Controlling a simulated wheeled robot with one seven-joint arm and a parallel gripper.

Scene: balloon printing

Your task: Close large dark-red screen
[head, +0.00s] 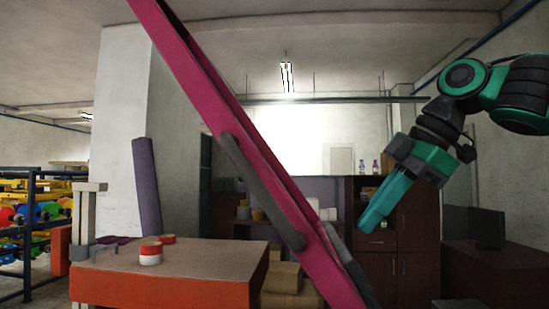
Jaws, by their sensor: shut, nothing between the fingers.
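The large dark-red screen (262,158) shows as a long magenta-pink frame seen nearly edge-on. It stands steeply tilted, running from the top left down to the lower right, and both its ends leave the picture or are hard to make out. A dark grey bar (262,192) lies along its lower half. My gripper (368,222) is to the right of the screen, pointing down and left. Its teal fingers are together and hold nothing. In the picture it appears apart from the screen; the depth between them is hard to judge.
An orange table (170,291) with a tan top stands at the lower left, with red-and-white round containers (151,256) on it. A purple roll (146,188) leans behind it. A dark brown cabinet (414,220) with bottles and cardboard boxes (283,277) stand behind the screen.

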